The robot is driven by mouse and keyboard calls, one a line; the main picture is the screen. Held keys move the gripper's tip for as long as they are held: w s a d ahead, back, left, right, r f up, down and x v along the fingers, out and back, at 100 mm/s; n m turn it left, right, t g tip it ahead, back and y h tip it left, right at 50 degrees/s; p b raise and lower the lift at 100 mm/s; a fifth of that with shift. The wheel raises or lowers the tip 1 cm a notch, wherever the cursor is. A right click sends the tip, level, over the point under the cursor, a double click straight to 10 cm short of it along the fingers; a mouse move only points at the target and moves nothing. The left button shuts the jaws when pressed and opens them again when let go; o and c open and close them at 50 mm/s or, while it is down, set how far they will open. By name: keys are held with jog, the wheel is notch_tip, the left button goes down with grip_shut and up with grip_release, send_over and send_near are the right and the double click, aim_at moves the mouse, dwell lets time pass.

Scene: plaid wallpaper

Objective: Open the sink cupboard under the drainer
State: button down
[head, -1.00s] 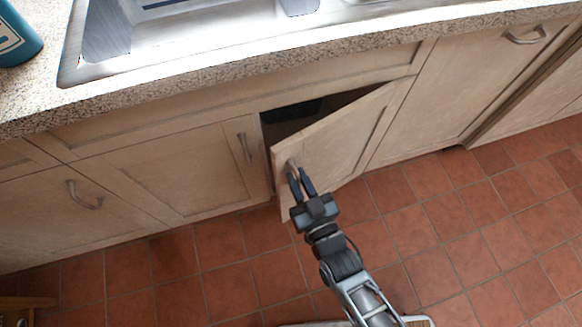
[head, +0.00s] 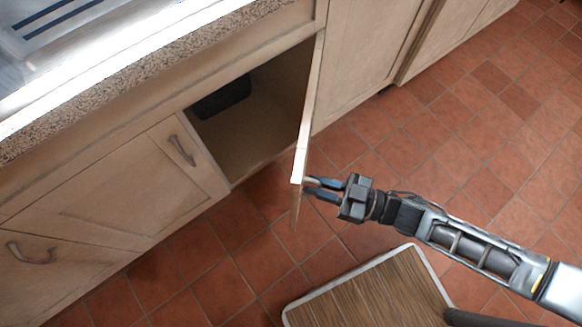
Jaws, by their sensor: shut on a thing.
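The sink cupboard door (head: 308,110) stands swung far out from the cabinet, hinged on its right side and seen almost edge-on. Behind it the cupboard inside (head: 250,120) shows as a dark opening with a black object (head: 223,98) in it. My gripper (head: 318,189) is at the outer face of the door near its free edge, shut on the door handle (head: 313,181), which is mostly hidden by the fingers. The sink and drainer (head: 60,30) are above at the upper left, partly out of view.
The neighbouring left door (head: 150,190) is shut, with its own handle (head: 182,150). The speckled worktop (head: 150,80) runs above. My base with its wood-patterned top (head: 370,295) stands on the tiled floor. Tiled floor (head: 480,140) is clear at the right.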

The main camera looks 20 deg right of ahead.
jog(key=s+d+n+g+y+b, duration=0.2)
jog(key=d+g+b, duration=0.1)
jog(key=d, duration=0.7)
jog(key=s+d+n+g+y+b, duration=0.2)
jog(key=d+n+g+b, duration=0.1)
jog(key=d, duration=0.7)
jog(key=shift+d+g+b, duration=0.25)
jog(key=shift+g+b, duration=0.25)
jog(key=shift+b, duration=0.4)
jog(key=shift+s, duration=0.1)
jog(key=c, duration=1.2)
grip_release()
jog(key=v, duration=0.7)
jog(key=shift+s+d+b, duration=0.15)
jog(key=shift+d+b, duration=0.25)
